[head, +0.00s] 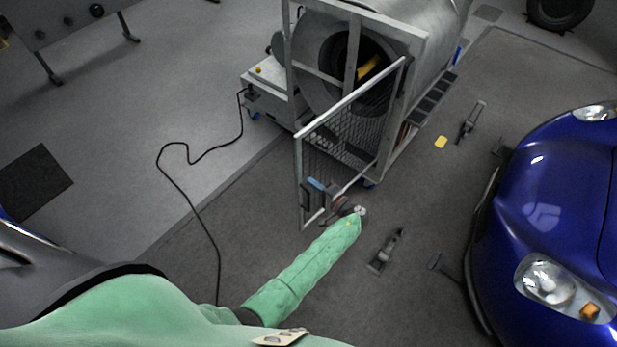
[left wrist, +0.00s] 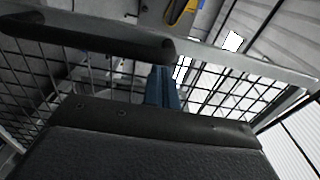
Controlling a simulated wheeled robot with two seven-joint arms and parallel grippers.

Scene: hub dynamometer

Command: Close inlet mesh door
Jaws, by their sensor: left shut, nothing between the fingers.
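The inlet mesh door (head: 345,140) has a light grey metal frame with dark wire mesh. It stands open, swung out from the fan housing's front frame toward me. Its mesh also fills much of the left wrist view (left wrist: 235,92). My left gripper (head: 316,185) is at the lower, near end of the door, close against the mesh. Its blue fingers (left wrist: 162,88) are shut and empty, just in front of the mesh. A dark rounded bar (left wrist: 90,38) crosses the upper left of the wrist view. I cannot tell whether the fingers touch the door. My right gripper is not in view.
The fan housing (head: 435,50) stands behind the door, its round inlet (head: 352,65) uncovered. A blue car (head: 560,210) is at the right. Wheel stands (head: 386,250) lie on the floor between. A black cable (head: 190,190) runs across the floor at left.

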